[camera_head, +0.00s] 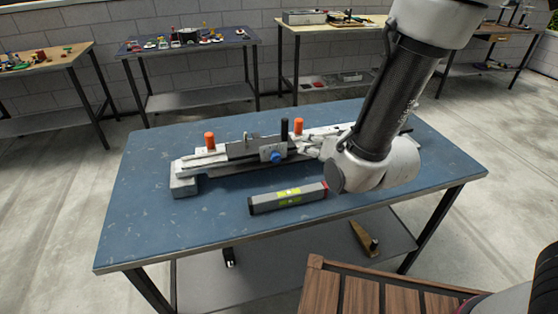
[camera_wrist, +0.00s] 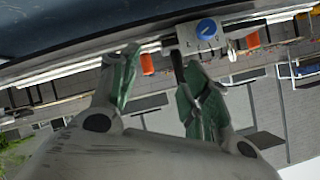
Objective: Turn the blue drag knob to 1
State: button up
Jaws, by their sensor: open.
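In the head view the gripper (camera_head: 313,148) is at the right part of the device, right of the knob and partly hidden by my arm.
Orange cylinders (camera_head: 209,140) and a black post (camera_head: 284,130) stand up from the device. A grey and red spirit level (camera_head: 288,198) lies on the table in front. The blue table (camera_head: 150,225) is clear at left. Other workbenches stand along the wall.

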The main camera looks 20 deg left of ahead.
jog(key=n+y, duration=0.1)
jog(key=y, duration=0.1)
send_near(277, 159)
jog(key=shift+w+a+f+t, duration=0.2)
jog(key=shift+w+f+t, duration=0.1)
jog(key=shift+f, duration=0.15)
jog(key=shift+s+a+f, duration=0.1)
jog(key=shift+a, duration=0.15)
jog(key=x, duration=0.7)
jog(key=shift+w+a, duration=0.15)
jog(key=shift+w, duration=0.05)
jog(key=c, duration=1)
